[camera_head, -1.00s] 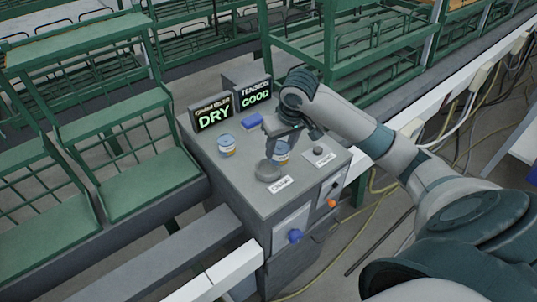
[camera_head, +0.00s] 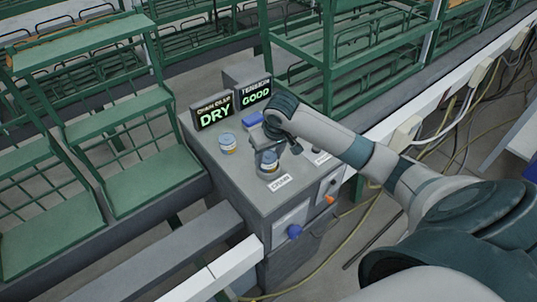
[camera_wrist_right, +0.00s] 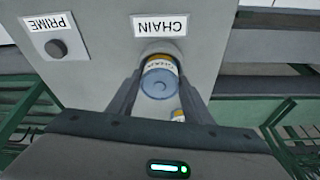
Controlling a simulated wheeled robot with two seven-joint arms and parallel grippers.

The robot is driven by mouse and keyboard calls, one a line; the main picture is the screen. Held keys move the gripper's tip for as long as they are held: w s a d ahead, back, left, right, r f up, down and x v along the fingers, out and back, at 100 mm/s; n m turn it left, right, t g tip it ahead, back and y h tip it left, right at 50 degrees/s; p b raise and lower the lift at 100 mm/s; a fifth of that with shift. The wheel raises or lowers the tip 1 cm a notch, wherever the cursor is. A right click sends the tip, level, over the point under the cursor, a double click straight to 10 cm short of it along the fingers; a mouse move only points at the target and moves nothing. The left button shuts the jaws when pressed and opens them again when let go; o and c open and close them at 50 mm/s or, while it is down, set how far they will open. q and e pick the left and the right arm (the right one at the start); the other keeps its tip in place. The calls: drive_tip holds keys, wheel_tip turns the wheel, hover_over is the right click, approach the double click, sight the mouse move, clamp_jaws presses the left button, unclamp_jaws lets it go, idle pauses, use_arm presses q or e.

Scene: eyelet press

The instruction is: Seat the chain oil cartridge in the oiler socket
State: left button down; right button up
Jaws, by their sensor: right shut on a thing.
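My right gripper (camera_head: 268,157) is shut on a cartridge with a blue-grey cap and a white and yellow label band (camera_head: 269,167). In the right wrist view the cartridge (camera_wrist_right: 160,80) sits between the two fingers, close to the CHAIN label (camera_wrist_right: 160,26). It stands over the round grey oiler socket, which it mostly hides; I cannot tell how deep it sits. A second, similar cartridge (camera_head: 228,145) stands on the cabinet top to the left, and part of it shows in the wrist view (camera_wrist_right: 178,116). My left gripper is out of view.
A display reading DRY (camera_head: 213,113) and one reading GOOD (camera_head: 255,93) stand at the back of the cabinet. A PRIME button (camera_wrist_right: 56,48) is beside the socket. Green racks (camera_head: 150,185) flank the cabinet.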

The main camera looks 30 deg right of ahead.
drive_tip(key=shift+f, duration=0.3)
drive_tip(key=o, duration=1.1)
drive_tip(key=shift+f, duration=0.15)
drive_tip(key=shift+b+v, duration=0.45)
drive_tip(key=shift+v, duration=0.3)
drive_tip(key=shift+b+v, duration=1.7)
drive_tip(key=shift+v, duration=3.7)
